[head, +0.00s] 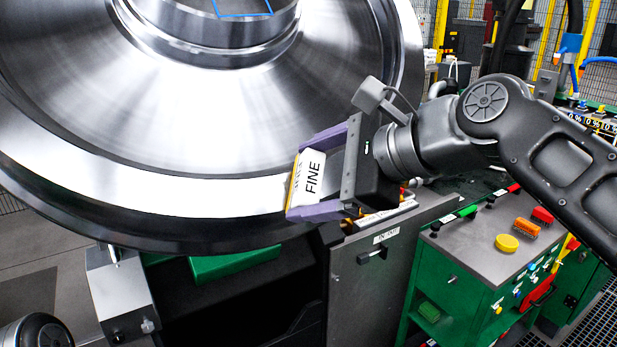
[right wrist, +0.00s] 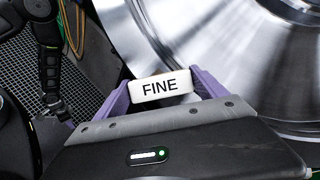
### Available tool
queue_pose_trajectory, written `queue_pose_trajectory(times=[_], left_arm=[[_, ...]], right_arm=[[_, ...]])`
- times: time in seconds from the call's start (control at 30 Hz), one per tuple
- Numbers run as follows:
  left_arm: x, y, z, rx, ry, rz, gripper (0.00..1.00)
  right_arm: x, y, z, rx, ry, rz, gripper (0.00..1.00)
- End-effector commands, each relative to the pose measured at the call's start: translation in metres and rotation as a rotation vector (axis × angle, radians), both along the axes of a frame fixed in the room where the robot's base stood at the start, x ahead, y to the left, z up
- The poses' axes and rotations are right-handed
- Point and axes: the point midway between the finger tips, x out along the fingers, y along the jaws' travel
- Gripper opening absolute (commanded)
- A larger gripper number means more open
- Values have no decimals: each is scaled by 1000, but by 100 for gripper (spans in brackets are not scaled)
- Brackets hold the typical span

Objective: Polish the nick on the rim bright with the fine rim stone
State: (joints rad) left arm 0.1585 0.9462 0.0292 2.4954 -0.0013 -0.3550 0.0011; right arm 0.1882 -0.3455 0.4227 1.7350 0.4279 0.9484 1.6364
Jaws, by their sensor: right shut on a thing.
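The large steel rail wheel (head: 150,130) fills the left and middle of the head view, its bright rim band (head: 150,185) running along the lower side. My right gripper (head: 300,185) is shut on the fine rim stone (head: 312,178), a white block marked FINE with a yellowish edge toward the wheel. The stone is at the right part of the rim; I cannot tell if it touches. In the right wrist view the stone (right wrist: 161,87) sits between the purple fingers, with the wheel (right wrist: 215,45) just beyond. I cannot make out the nick. My left gripper is not in view.
A grey cabinet (head: 375,275) stands below my right gripper. A green cart (head: 455,290) at the right carries a yellow round item (head: 507,243), an orange brush-like item (head: 526,228) and a red block (head: 542,215). A grey bracket (head: 122,295) stands under the wheel at the left.

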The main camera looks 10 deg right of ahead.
Motion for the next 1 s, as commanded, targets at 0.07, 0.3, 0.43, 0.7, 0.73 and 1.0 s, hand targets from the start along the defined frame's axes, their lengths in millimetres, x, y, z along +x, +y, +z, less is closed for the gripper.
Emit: queue_pose_trajectory(times=[0.07, 0.3, 0.43, 0.7, 0.73, 1.0], left_arm=[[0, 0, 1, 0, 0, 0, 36], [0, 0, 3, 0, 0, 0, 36], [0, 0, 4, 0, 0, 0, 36], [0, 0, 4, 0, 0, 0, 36], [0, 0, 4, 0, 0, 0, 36], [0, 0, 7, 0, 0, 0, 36]], right_arm=[[1, -3, 1, 1, -2, -1, 44], [10, -19, -1, 0, -2, -1, 44], [13, -26, -2, 0, -1, -1, 44], [14, -27, -3, -1, 0, -2, 44], [14, -27, -4, -1, 0, -2, 44], [8, -14, -2, -3, 1, 1, 44]])
